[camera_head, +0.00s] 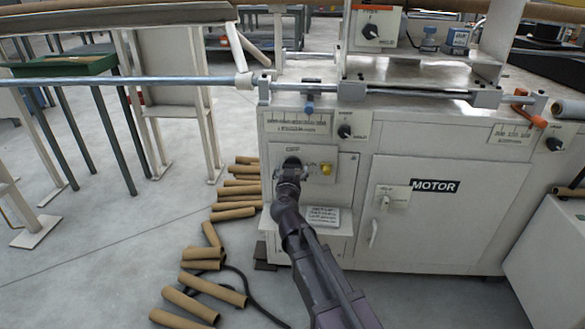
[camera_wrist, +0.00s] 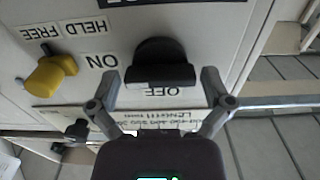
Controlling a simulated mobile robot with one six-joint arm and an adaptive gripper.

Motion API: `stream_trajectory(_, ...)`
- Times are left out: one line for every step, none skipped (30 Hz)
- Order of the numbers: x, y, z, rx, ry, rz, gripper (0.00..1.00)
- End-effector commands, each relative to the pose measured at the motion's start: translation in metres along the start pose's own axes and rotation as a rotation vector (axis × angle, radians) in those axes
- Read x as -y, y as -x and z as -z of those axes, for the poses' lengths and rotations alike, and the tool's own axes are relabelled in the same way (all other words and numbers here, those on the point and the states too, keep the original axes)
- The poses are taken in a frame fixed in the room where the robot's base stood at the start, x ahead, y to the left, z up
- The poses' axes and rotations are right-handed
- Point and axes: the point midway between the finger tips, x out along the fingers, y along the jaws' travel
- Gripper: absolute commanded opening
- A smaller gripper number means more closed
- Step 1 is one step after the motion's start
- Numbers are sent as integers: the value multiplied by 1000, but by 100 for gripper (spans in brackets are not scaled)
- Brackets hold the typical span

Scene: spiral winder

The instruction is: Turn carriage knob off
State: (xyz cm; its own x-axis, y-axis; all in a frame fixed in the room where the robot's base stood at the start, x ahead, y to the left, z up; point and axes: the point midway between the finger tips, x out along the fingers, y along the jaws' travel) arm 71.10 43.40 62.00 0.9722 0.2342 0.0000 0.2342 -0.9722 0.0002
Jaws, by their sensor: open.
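A black knob (camera_wrist: 160,62) sits on a white panel with ON and OFF labels, upside down in the wrist view. A black plate at the top edge is cut off, so I cannot read its name. My gripper (camera_wrist: 158,84) is open, with one finger on each side of the knob and none clearly touching it. I cannot tell which label the knob points to. In the head view, my gripper (camera_head: 290,173) is at the panel under the OFF label and partly hides the black knob (camera_head: 292,162).
A yellow knob (camera_head: 326,169) is close on the right; its HELD and FREE labels show in the wrist view. A MOTOR door (camera_head: 440,215) with a handle is farther right. Cardboard tubes (camera_head: 215,286) lie on the floor at left. A long metal bar (camera_head: 150,81) runs above.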

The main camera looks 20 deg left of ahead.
Motion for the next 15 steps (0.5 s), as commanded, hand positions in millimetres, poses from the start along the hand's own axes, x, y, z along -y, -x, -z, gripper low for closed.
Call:
stream_trajectory(0,-3,0,0,0,0,100)
stream_trajectory(0,-3,0,0,0,0,100)
stream_trajectory(0,-4,0,0,0,0,100)
stream_trajectory(0,-4,0,0,0,0,100)
stream_trajectory(0,-4,0,0,0,0,100)
stream_trajectory(0,-4,0,0,0,1,100)
stream_trajectory(0,-4,0,0,0,1,100)
stream_trajectory(0,-4,0,0,0,1,100)
stream_trajectory(0,-4,0,0,0,1,100)
stream_trajectory(0,-4,0,0,0,0,100)
stream_trajectory(-1,-4,0,0,0,0,100)
stream_trajectory(-1,-4,0,0,0,0,97)
stream_trajectory(-1,-4,0,0,0,-1,88)
stream_trajectory(-1,-4,0,0,0,-1,79)
stream_trajectory(-1,-4,0,0,0,-1,67)
